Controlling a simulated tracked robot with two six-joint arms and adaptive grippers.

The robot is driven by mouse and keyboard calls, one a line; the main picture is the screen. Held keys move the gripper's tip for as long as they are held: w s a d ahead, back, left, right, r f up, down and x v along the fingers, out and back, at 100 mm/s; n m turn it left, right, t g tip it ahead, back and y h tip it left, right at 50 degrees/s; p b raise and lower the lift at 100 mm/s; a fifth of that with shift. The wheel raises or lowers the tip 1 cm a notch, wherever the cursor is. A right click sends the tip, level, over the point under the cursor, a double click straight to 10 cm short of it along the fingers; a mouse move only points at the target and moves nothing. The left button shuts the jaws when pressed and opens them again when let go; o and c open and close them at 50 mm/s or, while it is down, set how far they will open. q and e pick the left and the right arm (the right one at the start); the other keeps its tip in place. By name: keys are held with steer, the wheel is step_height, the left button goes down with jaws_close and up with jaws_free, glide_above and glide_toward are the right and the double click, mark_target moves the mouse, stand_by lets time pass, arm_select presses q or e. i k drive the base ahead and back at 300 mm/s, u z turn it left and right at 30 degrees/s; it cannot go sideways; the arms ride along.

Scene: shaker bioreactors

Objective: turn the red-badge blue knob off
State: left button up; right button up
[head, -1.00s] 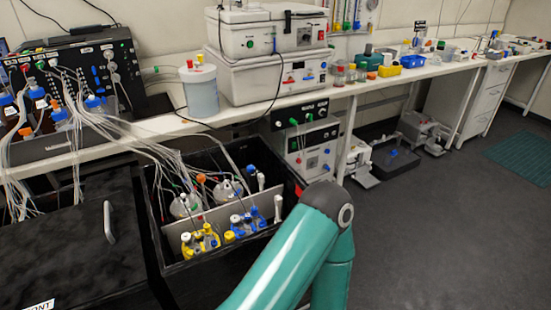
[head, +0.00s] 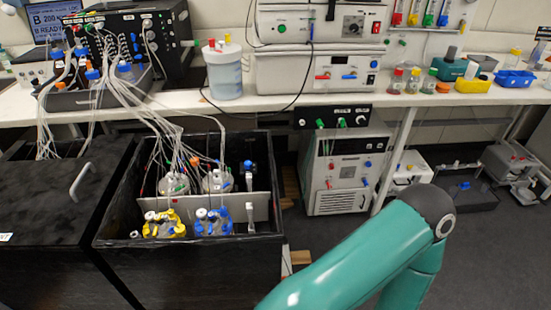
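Several blue knobs are in view, but no red badge can be made out clearly on any of them. A small blue knob or handle (head: 349,76) is on the front of the lower white box on the bench, beside a red one (head: 322,77). Another blue knob (head: 365,182) is on the white unit under the bench (head: 340,200), with a red one (head: 329,184) to its left. Neither gripper is in view. Only a teal link of my arm shows at the lower right, with its hand out of frame.
A black open-topped box (head: 190,265) with tubed bottles stands in front of the bench (head: 180,104). A black lidded box (head: 50,215) stands left of it. A white canister (head: 223,72) is on the bench. Grey floor is free at the right.

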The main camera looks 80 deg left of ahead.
mark_target(248, 164)
steer(key=z, duration=0.05)
steer(key=i, duration=2.7)
steer(key=u, duration=1.4)
steer(key=i, duration=0.15)
steer(key=u, duration=2.15)
steer(key=k, duration=0.4)
steer(key=u, duration=0.5)
steer(key=i, duration=1)
